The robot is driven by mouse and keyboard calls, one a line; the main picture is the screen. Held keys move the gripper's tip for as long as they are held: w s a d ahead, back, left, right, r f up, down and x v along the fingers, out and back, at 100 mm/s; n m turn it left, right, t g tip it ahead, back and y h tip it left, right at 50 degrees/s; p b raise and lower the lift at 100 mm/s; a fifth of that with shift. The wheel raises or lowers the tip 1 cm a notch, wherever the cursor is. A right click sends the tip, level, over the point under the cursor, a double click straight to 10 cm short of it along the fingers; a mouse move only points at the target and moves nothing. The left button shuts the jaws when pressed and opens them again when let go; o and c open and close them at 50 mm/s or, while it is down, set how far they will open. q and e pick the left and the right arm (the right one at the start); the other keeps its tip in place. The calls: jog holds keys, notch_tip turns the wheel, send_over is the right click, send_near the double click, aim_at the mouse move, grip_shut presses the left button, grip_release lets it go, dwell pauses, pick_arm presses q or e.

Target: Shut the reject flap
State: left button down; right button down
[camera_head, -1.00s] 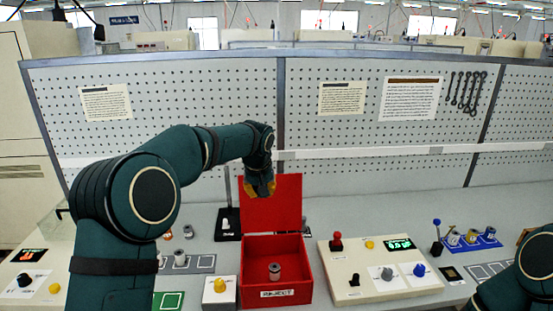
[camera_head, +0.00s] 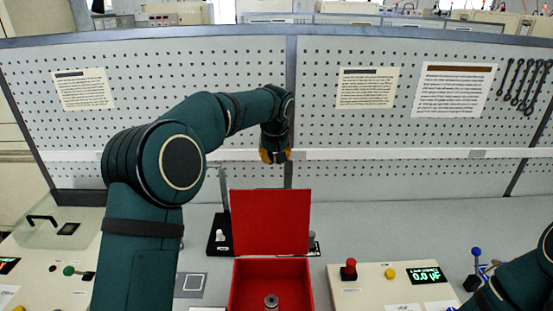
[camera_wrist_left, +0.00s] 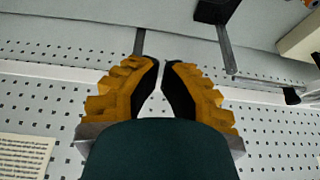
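The red reject flap (camera_head: 270,222) stands open and upright at the back of the red reject box (camera_head: 236,290). A grey spool (camera_head: 271,301) is inside the box, which the bottom of the head view cuts off. My left gripper (camera_head: 274,158) is above the flap's top edge and apart from it in the picture. In the left wrist view its orange fingers (camera_wrist_left: 161,62) have their tips together, with nothing seen between them. The flap does not show in that view. Part of my right arm shows at the lower right, but its gripper does not.
A black stand with an upright post (camera_head: 220,235) is just left of the flap. A panel with a red button (camera_head: 349,269) and a display (camera_head: 426,275) is right of the box. The pegboard (camera_head: 390,130) rises behind. Bare bench lies behind the flap.

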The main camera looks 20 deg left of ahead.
pick_arm(q)
notch_tip(320, 180, down, 7)
jog(key=s, duration=0.1)
jog(key=shift+d+f, duration=0.2)
dwell(0.7)
